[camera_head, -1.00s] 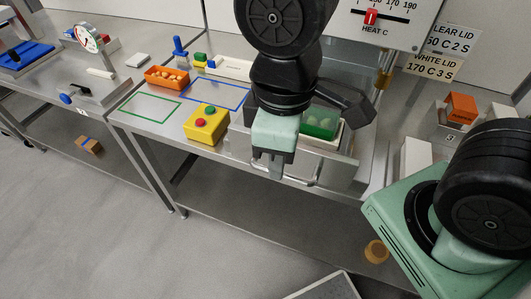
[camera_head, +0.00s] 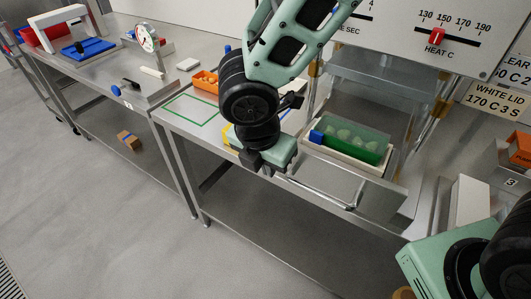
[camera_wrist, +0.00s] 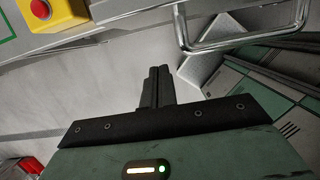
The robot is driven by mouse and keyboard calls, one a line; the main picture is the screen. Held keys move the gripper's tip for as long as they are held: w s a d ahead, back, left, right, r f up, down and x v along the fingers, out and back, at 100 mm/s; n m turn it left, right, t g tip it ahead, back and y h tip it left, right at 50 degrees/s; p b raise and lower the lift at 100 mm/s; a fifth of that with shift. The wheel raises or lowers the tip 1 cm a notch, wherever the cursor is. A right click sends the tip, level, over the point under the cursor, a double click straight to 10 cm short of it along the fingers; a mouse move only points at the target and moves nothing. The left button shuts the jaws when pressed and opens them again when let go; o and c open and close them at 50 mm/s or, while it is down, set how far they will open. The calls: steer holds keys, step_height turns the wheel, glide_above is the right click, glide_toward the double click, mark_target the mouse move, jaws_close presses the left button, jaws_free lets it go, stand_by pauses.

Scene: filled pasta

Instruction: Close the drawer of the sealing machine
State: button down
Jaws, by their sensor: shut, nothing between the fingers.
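The sealing machine's drawer (camera_head: 398,196) is pulled out at the front of the bench. It carries a pale holder with a green tray (camera_head: 350,142) of pale round pieces. Its metal bar handle (camera_head: 352,206) runs along the front; the handle also shows at the top right of the wrist view (camera_wrist: 245,44). My gripper (camera_head: 250,160) is left of the drawer in the head view, apart from the handle. In the wrist view its fingers (camera_wrist: 157,72) are together and empty, with floor behind them and the handle ahead to the right.
A yellow button box with a red button (camera_wrist: 40,9) is at the top left of the wrist view, mostly hidden by my arm in the head view. An orange bin (camera_head: 205,82) stands behind. The heat panel (camera_head: 440,45) is above the drawer. Floor in front is open.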

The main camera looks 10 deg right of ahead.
steer(key=shift+w+d+f+p, duration=0.3)
steer(key=shift+w+d+f, duration=0.35)
steer(key=shift+w+d, duration=0.2)
steer(key=shift+w+d+f+p, duration=0.3)
steer(key=shift+w+d+f, duration=0.35)
steer(key=shift+w+d, duration=0.15)
steer(key=w+d+p, duration=0.5)
steer(key=w+d, duration=0.6)
steer(key=shift+d+r, duration=0.1)
steer(key=shift+w+d+p, duration=0.45)
steer(key=shift+w+d, duration=0.05)
steer(key=shift+w, duration=0.05)
